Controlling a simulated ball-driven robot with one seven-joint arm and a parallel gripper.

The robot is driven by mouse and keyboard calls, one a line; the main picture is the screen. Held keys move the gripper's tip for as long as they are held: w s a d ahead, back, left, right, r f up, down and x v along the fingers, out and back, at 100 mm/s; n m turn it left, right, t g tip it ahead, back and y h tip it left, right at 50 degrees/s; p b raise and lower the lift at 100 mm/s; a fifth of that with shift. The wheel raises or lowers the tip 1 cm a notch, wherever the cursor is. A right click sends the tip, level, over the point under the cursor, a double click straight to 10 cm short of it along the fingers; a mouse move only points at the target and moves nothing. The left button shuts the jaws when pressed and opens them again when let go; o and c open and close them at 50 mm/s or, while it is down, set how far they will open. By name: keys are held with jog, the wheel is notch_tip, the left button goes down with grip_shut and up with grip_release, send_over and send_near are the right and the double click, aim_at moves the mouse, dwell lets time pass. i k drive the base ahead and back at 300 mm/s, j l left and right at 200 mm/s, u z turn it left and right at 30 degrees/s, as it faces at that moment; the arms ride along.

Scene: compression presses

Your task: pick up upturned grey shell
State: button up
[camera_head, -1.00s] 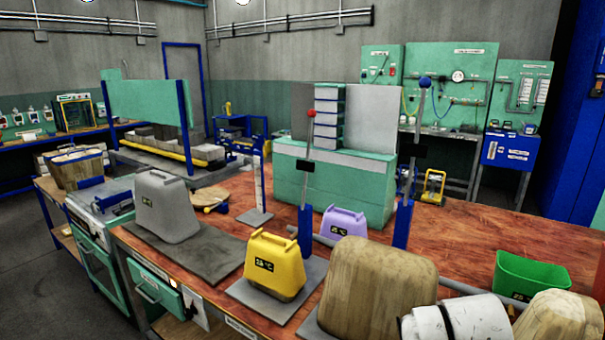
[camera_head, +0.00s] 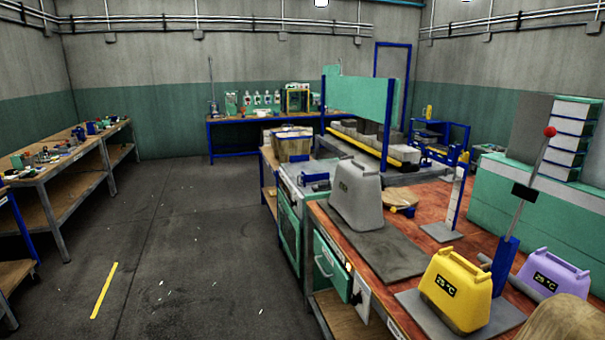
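A grey shell (camera_head: 357,197) with a small dark display and a handle-like top stands on a dark grey plate (camera_head: 395,258) on the wooden bench. It is wider at the bottom than at the top. I cannot tell from here whether it is the upturned one. My gripper is not in view.
A yellow shell (camera_head: 457,290) stands on a grey plate to the right, and a purple shell (camera_head: 552,275) beyond it. A blue lever post with a red knob (camera_head: 549,131) rises between them. A wooden block (camera_head: 562,322) is at the lower right.

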aim_at(357, 194)
jog(key=i+j+u, duration=0.25)
jog(key=i+u, duration=0.15)
jog(key=i+j+u, duration=0.1)
jog(key=i+u, duration=0.3)
jog(key=i, duration=1.05)
jog(key=i+j, duration=0.1)
jog(key=i, duration=0.8)
jog(key=i+z, duration=0.4)
jog(key=i+j+z, duration=0.2)
jog(key=z, duration=0.25)
jog(key=i+j+z, duration=0.6)
jog(key=z, duration=0.25)
